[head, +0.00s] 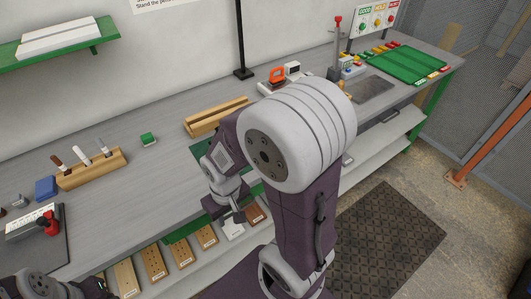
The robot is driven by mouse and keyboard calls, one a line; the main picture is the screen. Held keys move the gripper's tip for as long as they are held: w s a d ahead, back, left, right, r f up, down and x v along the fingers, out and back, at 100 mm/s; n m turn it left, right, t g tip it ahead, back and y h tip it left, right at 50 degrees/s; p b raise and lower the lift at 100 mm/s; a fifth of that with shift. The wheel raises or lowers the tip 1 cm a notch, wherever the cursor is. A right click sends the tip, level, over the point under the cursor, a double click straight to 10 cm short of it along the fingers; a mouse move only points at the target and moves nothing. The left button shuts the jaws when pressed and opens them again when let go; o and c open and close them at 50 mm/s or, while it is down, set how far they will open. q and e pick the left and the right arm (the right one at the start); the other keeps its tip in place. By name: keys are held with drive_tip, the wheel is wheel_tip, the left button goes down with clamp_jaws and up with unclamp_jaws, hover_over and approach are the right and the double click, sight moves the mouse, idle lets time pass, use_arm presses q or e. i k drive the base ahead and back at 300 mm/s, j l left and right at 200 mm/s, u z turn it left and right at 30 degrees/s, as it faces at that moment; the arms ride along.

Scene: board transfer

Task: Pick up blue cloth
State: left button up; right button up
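My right gripper (238,214) is by the bench's front edge, pointing down, well to the right of the blue cloth. Its fingers are small and partly shadowed, so I cannot tell whether they are open. My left arm comes in at the bottom left, below the cloth. Its gripper (98,286) is dark and partly cut off by the bottom edge. Both grippers are apart from the cloth.
A green block (148,139) and a long wooden block (215,117) stand further right. Bare bench lies between.

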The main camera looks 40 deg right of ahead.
sight(45, 188)
drive_tip(key=z, duration=0.35)
drive_tip(key=i+j+z, duration=0.1)
drive_tip(key=z, duration=0.3)
drive_tip(key=j+z, duration=0.2)
drive_tip(key=z, duration=0.15)
drive_tip(key=i, duration=0.3)
drive_tip(key=k+u, duration=0.1)
drive_tip(key=u, duration=0.15)
drive_tip(key=l+u, duration=0.1)
drive_tip(key=u, duration=0.3)
drive_tip(key=l+u, duration=0.1)
drive_tip(key=u, duration=0.3)
drive_tip(key=l+u, duration=0.1)
drive_tip(key=u, duration=0.3)
drive_tip(key=k+u, duration=0.1)
drive_tip(key=u, duration=0.3)
